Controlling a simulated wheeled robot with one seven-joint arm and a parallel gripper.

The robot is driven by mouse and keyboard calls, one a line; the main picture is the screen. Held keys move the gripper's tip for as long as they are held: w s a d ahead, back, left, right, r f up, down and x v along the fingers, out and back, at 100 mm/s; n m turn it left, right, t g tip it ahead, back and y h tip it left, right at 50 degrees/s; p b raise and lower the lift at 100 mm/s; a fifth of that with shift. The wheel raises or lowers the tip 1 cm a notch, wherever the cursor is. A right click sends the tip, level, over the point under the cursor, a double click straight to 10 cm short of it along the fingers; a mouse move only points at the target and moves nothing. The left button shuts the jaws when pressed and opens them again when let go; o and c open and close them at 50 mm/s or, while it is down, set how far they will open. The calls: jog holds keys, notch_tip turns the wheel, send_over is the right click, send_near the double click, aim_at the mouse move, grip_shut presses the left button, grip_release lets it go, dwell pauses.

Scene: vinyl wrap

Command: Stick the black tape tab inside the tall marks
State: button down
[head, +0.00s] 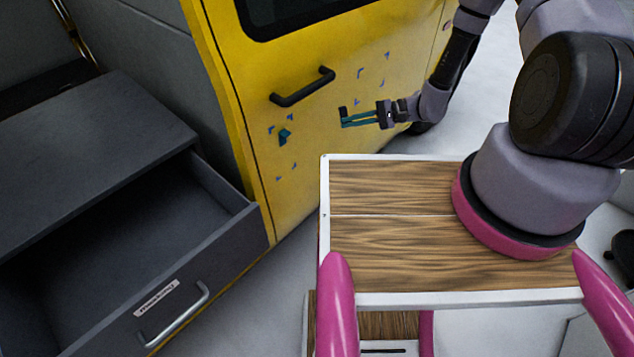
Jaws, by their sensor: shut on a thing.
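My gripper (345,119), with teal fingers, is shut on a small black tape tab (342,111) at its fingertips. It points left in front of the yellow door; I cannot tell whether the tab touches the door. Small blue corner marks show on the door in two groups. One group (360,72) lies right of the door handle, above my gripper, and looks empty. The other group (278,179) lies below and left of the handle, with a teal tab (285,136) among its marks. I cannot tell for sure which group is the tall one.
The yellow door (325,165) has a black handle (303,87) sticking out left of my gripper. A grey cabinet (90,130) with an open, empty-looking drawer (215,245) stands at the left, close to the door. The door surface around the upper marks is clear.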

jog(key=s+a+f+n+g, duration=0.3)
jog(key=s+a+f+n, duration=0.25)
jog(key=s, duration=0.25)
jog(key=s+a+f+n+g, duration=0.4)
jog(key=s+a+f+n, duration=0.1)
jog(key=s+n, duration=0.15)
jog(key=shift+m+y, duration=0.4)
jog(key=shift+w+a+r, duration=0.1)
jog(key=shift+w+a, duration=1)
jog(key=shift+a, duration=0.15)
jog(key=shift+w+a+r, duration=0.1)
jog(key=shift+w+a, duration=0.95)
jog(key=shift+a, duration=0.2)
jog(key=shift+w+a, duration=0.6)
jog(key=shift+a, duration=0.05)
jog(key=c, duration=1)
grip_release()
jog(key=shift+o, duration=0.2)
